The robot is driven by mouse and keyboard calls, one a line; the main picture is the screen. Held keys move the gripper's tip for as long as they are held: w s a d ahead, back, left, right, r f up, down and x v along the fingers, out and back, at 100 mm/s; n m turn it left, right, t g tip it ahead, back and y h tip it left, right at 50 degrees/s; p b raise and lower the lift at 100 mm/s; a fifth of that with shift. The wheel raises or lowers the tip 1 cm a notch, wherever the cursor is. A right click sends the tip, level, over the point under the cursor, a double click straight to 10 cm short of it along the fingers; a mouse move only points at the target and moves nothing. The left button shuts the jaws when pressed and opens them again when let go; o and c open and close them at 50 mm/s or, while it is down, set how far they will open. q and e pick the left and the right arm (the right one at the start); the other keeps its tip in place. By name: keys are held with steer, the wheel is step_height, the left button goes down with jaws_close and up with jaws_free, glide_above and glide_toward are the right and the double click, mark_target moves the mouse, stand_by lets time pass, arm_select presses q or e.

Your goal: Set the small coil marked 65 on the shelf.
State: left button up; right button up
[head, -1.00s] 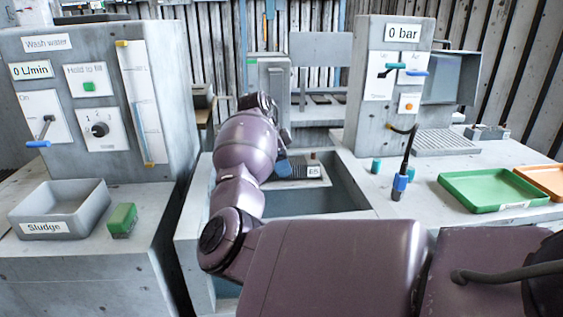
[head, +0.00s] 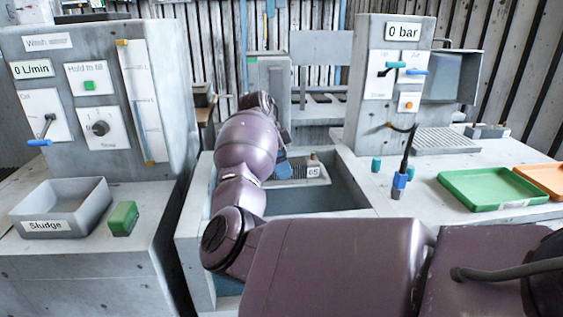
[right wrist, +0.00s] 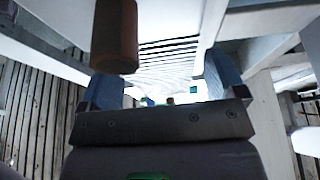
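The small coil (head: 296,173), a grey finned block with a label reading 65 and a brown stub on top, is at the basin in the head view. It looks slightly tilted; whether it touches the basin cannot be told. My right gripper (head: 283,165) is at the coil's left side, partly hidden by my arm. In the right wrist view its blue fingertips (right wrist: 163,82) stand apart, with a pale ribbed surface between and beyond them and the brown stub close by. Whether they press on the coil is unclear. My left gripper is not in view. A shelf (head: 320,108) stands behind the basin.
The basin's wall (head: 350,180) surrounds the work area. A blue-collared nozzle (head: 400,180), teal pegs (head: 376,164) and a green tray (head: 490,190) are to the right. The wash water cabinet (head: 175,100) and sludge tray (head: 60,210) stand left.

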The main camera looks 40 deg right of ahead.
steer(key=shift+f, duration=0.1)
steer(key=p+v, duration=0.1)
steer(key=v, duration=1)
stand_by(0.4)
